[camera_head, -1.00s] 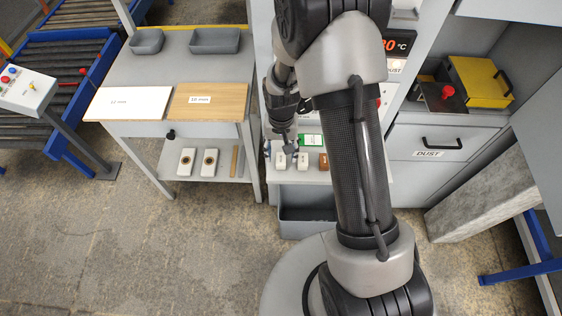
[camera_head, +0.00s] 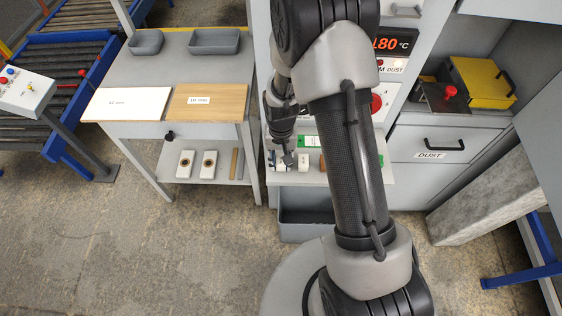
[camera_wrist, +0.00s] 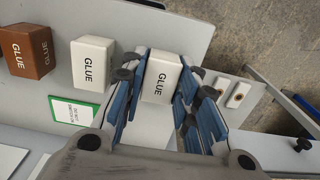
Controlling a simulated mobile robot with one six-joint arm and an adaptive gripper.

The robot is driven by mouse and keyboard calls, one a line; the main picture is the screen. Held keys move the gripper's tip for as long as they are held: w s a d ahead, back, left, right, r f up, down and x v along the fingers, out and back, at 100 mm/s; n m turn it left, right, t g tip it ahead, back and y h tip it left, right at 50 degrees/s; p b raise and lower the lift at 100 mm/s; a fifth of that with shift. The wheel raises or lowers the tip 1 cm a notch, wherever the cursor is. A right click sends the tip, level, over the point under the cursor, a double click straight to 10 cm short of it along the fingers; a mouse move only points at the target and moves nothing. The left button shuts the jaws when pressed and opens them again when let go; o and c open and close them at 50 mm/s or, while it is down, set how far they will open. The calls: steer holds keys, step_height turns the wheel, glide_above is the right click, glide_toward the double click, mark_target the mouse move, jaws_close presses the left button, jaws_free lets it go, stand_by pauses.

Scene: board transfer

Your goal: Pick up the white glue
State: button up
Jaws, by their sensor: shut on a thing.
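In the wrist view, my gripper (camera_wrist: 160,95) is shut on a white block marked GLUE (camera_wrist: 162,78), with blue-padded fingers on both sides of it. A second white GLUE block (camera_wrist: 92,62) stands apart to the left, and a brown GLUE block (camera_wrist: 27,50) is at the far left. In the head view, my gripper (camera_head: 280,159) is low over the small grey shelf (camera_head: 312,177), beside the second white block (camera_head: 304,162). There the held block is mostly hidden by the fingers. I cannot tell whether it touches the shelf.
A green-edged sign (camera_wrist: 75,108) lies by the blocks. To the left in the head view is a table with a white board (camera_head: 127,103), a wood board (camera_head: 207,101) and two grey bins. A grey bin (camera_head: 305,205) sits below the shelf. A dust drawer (camera_head: 430,143) is at right.

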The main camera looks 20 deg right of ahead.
mark_target(281, 165)
steer(key=shift+c, duration=1.4)
step_height(281, 165, up, 20)
steer(key=p, duration=0.6)
